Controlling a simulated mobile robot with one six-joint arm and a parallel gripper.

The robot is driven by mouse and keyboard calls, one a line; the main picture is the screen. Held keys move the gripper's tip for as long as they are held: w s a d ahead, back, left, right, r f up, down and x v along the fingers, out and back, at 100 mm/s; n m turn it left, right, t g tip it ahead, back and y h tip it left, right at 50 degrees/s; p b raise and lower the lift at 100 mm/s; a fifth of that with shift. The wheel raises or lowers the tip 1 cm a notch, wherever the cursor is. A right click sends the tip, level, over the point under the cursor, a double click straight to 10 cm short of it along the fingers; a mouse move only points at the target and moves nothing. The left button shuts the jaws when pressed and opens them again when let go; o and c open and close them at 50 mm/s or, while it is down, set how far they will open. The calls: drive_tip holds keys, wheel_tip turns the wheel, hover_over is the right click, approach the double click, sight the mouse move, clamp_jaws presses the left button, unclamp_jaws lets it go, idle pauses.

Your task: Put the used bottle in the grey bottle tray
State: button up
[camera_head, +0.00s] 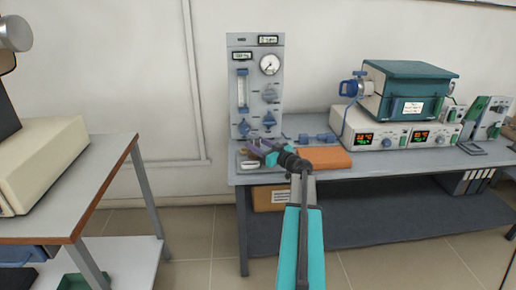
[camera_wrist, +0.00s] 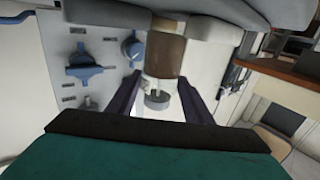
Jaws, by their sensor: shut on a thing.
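My gripper (camera_head: 256,148) is at the left end of the grey bench, in front of the panel with the gauge. It is shut on the used bottle, which shows in the wrist view as a brown-banded bottle (camera_wrist: 165,57) between the two dark fingers (camera_wrist: 160,98). In the head view the bottle is small and mostly hidden by the gripper. A small light-grey tray-like thing (camera_head: 247,166) lies on the bench's left front corner, just below the gripper. I cannot tell for sure that it is the grey bottle tray, or whether the bottle touches it.
The gas panel (camera_head: 256,60) with blue knobs stands close behind the gripper. An orange-brown block (camera_head: 324,158) lies to its right. A green furnace (camera_head: 408,90) on a control unit (camera_head: 397,130) stands farther right. A wood-edged table (camera_head: 108,160) is at left, with open floor between.

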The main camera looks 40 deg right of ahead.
drive_tip(key=shift+f, duration=0.65)
drive_tip(key=shift+f, duration=0.1)
drive_tip(key=o, duration=1.4)
drive_tip(key=shift+s, duration=0.4)
drive_tip(key=s, duration=1.1)
drive_tip(key=shift+s+a, duration=0.1)
drive_tip(key=shift+a, duration=0.2)
